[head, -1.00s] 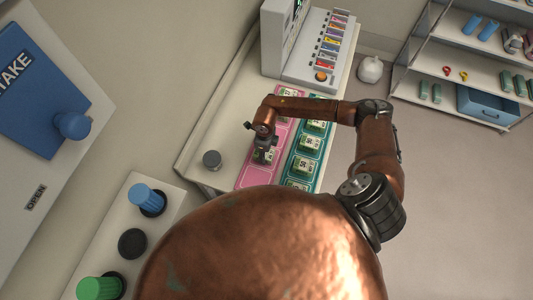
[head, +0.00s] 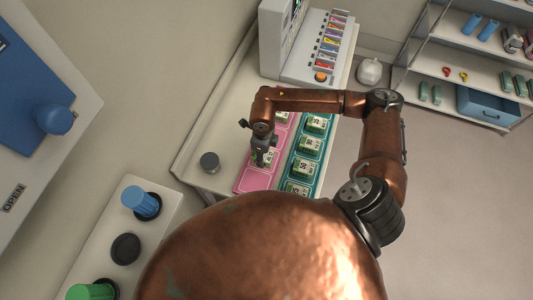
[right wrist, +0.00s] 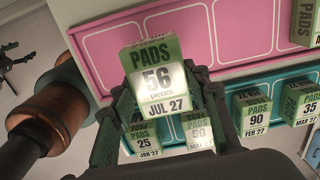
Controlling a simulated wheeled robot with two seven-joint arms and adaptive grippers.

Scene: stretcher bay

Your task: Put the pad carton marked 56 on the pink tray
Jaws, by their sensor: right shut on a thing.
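The pad carton marked 56 (right wrist: 158,80) is a green and white box. My right gripper (right wrist: 165,98) is shut on it, with a finger at either side. In the head view my right gripper (head: 263,157) is over the near part of the pink tray (head: 251,184), with the carton (head: 268,160) partly hidden by it. The pink tray (right wrist: 180,42) lies behind the carton in the right wrist view, with empty outlined slots. I cannot tell whether the carton touches the tray.
The teal tray (head: 292,157) lies beside the pink one on the right and holds several similar cartons. Another carton (head: 281,118) stands at the pink tray's far part. A grey knob (head: 209,162) is to the left. A machine with coloured labels (head: 318,55) stands behind.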

